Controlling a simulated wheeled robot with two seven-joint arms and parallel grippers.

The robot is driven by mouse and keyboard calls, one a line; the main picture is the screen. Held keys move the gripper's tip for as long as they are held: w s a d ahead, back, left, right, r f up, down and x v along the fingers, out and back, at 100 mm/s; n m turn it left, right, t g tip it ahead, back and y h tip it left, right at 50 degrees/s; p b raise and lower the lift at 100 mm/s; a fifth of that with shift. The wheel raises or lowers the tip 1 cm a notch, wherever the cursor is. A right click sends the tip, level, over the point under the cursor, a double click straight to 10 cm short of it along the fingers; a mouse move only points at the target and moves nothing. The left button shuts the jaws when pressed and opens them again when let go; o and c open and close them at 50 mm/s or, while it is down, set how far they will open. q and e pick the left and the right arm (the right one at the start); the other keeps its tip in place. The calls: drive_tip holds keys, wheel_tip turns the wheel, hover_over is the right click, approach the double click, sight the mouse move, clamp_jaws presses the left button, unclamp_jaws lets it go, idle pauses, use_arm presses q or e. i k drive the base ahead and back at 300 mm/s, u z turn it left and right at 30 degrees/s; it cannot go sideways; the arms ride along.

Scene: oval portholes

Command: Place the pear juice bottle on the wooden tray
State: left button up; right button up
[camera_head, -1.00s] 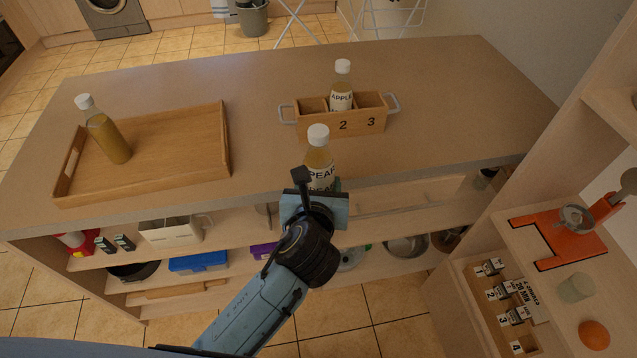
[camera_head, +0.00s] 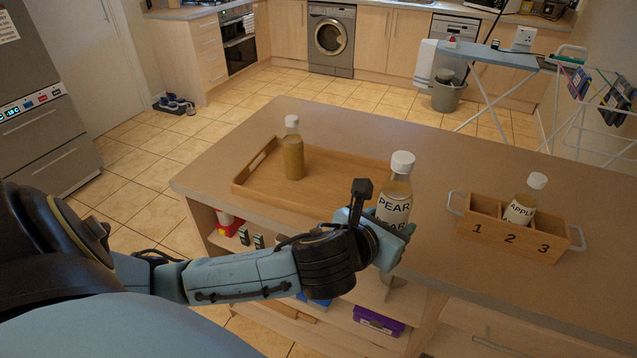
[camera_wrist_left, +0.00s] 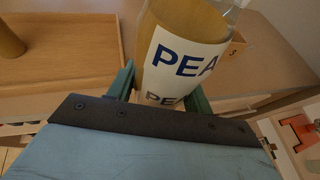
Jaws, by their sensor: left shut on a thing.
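The pear juice bottle (camera_head: 396,195) has a white cap and a white label reading PEAR. My left gripper (camera_head: 385,238) is shut on it and holds it upright near the counter's front edge. In the left wrist view the pear bottle (camera_wrist_left: 183,50) stands between the two green fingers (camera_wrist_left: 160,88). The wooden tray (camera_head: 262,187) lies on the counter to the left of the bottle. It also shows in the left wrist view (camera_wrist_left: 70,40). Another yellowish bottle (camera_head: 293,155) stands upright on the tray. My right gripper is not in view.
A wooden box with numbered compartments (camera_head: 510,240) stands right of the pear bottle and holds an apple bottle (camera_head: 521,204) in its middle compartment. The right part of the tray is bare. Shelves below the counter hold a purple box (camera_head: 378,321).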

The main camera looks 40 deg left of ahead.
sight(341, 187)
drive_tip(key=u, duration=0.45)
drive_tip(key=k, duration=1.1)
drive_tip(key=u, duration=1.25)
drive_tip(key=i, duration=1.3)
drive_tip(key=z, duration=1.2)
drive_tip(key=i, duration=0.45)
drive_tip(key=z, duration=0.5)
